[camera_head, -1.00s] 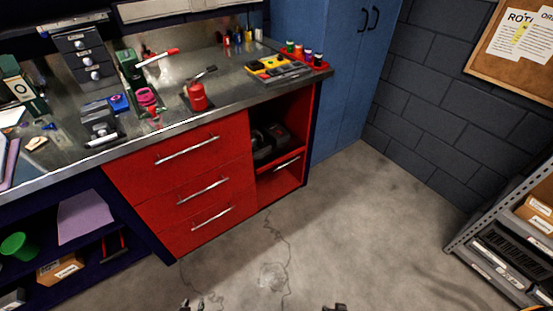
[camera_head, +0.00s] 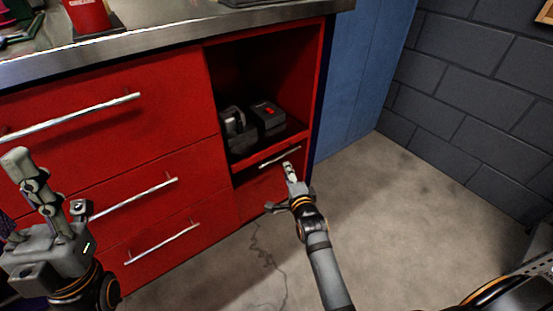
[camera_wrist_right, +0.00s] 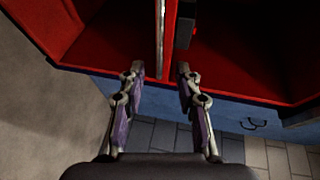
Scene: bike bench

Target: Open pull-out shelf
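The pull-out shelf (camera_head: 270,147) is a red board low in the open bay at the right of the red cabinet, with a silver bar handle (camera_head: 280,156) on its front. It looks pushed in. My right gripper (camera_head: 280,190) is at the handle, with its fingers apart. In the right wrist view, the handle bar (camera_wrist_right: 160,35) runs down between the two fingertips (camera_wrist_right: 160,72), with gaps showing on both sides. My left gripper (camera_head: 50,185) is at the left, in front of the drawers, and looks open and empty.
Dark power-tool items (camera_head: 265,117) sit on the shelf. Red drawers with silver handles (camera_head: 75,117) lie left of the bay. A blue cabinet (camera_head: 365,75) stands to the right.

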